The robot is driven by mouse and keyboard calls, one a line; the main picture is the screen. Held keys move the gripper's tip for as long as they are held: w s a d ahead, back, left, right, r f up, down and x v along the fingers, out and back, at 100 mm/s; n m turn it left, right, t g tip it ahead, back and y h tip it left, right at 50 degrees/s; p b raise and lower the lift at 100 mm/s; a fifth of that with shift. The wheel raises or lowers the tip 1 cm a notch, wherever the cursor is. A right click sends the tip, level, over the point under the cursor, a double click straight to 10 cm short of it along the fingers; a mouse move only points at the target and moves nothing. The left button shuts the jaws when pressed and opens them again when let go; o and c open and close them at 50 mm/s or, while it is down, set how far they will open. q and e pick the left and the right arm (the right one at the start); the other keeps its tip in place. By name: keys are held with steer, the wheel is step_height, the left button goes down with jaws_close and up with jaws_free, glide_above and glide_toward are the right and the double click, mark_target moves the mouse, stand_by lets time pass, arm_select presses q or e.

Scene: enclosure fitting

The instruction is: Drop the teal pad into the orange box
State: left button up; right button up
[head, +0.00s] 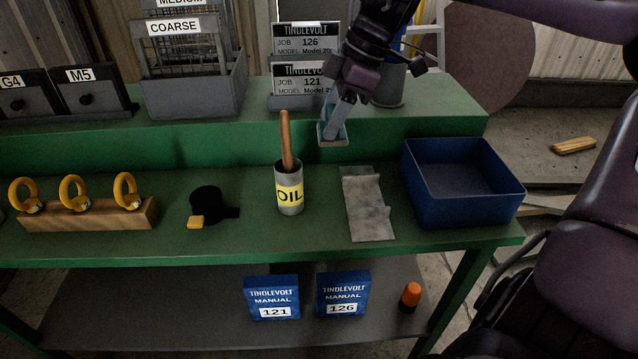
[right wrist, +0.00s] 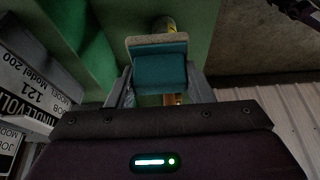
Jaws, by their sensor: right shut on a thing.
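The teal pad (right wrist: 158,72) with a pale beige layer along one face is held between the two fingers of my right gripper (right wrist: 160,88). In the head view my right gripper (head: 338,118) hangs at the front edge of the raised green shelf, the pad (head: 332,140) at its tips, above and behind the bench surface. The pad touches nothing else that I can make out. No orange box shows; the only open box on the bench is a blue one (head: 465,203), to the right of and below the gripper. It looks empty. My left gripper is out of view.
A grey rag (head: 367,205) lies left of the blue box. An OIL can (head: 289,196) with a wooden handle stands beside it. Further left are a black item (head: 206,204) and a wooden block (head: 90,214) with yellow eyebolts. Job signs (head: 300,83) stand behind the gripper.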

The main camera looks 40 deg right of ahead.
step_height(320, 180, down, 16)
steer(key=shift+w+r, duration=0.1)
steer(key=shift+r, duration=0.15)
steer(key=shift+f, duration=0.15)
steer(key=o, duration=1.1)
